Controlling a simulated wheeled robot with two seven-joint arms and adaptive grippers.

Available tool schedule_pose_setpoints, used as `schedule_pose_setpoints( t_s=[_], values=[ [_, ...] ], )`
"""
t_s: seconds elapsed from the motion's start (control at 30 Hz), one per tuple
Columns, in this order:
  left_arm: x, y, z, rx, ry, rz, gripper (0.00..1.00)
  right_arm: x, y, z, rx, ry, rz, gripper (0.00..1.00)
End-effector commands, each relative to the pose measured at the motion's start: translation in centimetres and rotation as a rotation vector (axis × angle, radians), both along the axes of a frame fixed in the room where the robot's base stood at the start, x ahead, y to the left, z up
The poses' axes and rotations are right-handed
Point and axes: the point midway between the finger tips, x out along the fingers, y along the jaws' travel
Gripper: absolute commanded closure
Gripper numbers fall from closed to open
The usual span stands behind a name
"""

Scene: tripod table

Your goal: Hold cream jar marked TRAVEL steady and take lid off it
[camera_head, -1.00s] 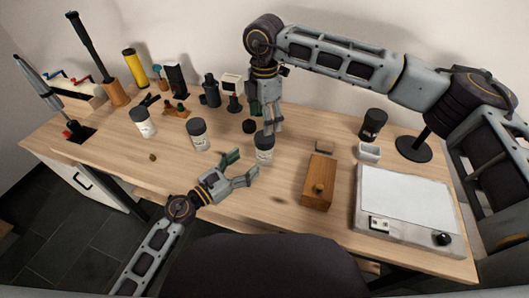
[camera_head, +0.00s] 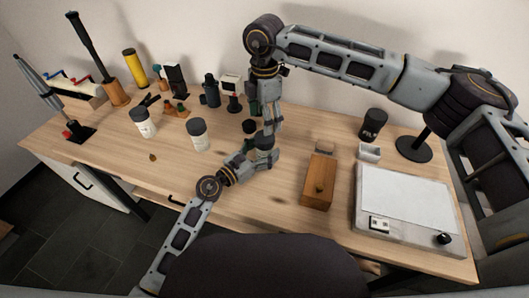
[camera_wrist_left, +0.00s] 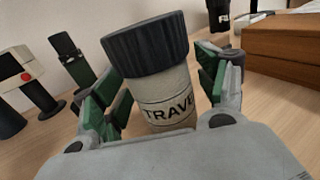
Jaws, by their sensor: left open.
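The cream jar (camera_wrist_left: 162,98) stands upright on the table with a dark ribbed lid on top. TRAVEL is printed on its pale side in the left wrist view. It also shows, partly covered, in the head view (camera_head: 265,142). My left gripper (camera_wrist_left: 160,100) is open, with a green-padded finger on each side of the jar body below the lid. It reaches the jar from the front left in the head view (camera_head: 262,156). My right gripper (camera_head: 271,124) points down at the jar's lid from above; its finger gap and any contact are unclear.
Two similar dark-lidded jars stand to the left, one nearer (camera_head: 197,135) and one farther (camera_head: 143,123). A wooden box (camera_head: 318,182) is to the right, beside a white-topped device (camera_head: 405,200). Several small items line the back. The table's front left is mostly clear.

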Motion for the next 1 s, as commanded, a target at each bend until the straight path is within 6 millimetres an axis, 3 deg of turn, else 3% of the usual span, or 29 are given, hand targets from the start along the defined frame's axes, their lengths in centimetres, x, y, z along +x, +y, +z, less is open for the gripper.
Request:
schedule_pose_setpoints(
  t_s=[0.47, 1.0],
  values=[
    [0.38, -0.45, -0.03, 0.001, 0.001, -0.001, 0.28, 0.0, 0.01, 0.0, 0.0, 0.0, 0.0, 0.26],
    [0.38, -0.42, -0.02, 0.001, 0.001, 0.0, 0.98, 0.0, 0.01, 0.0, 0.0, 0.0, 0.0, 0.26]
  ],
)
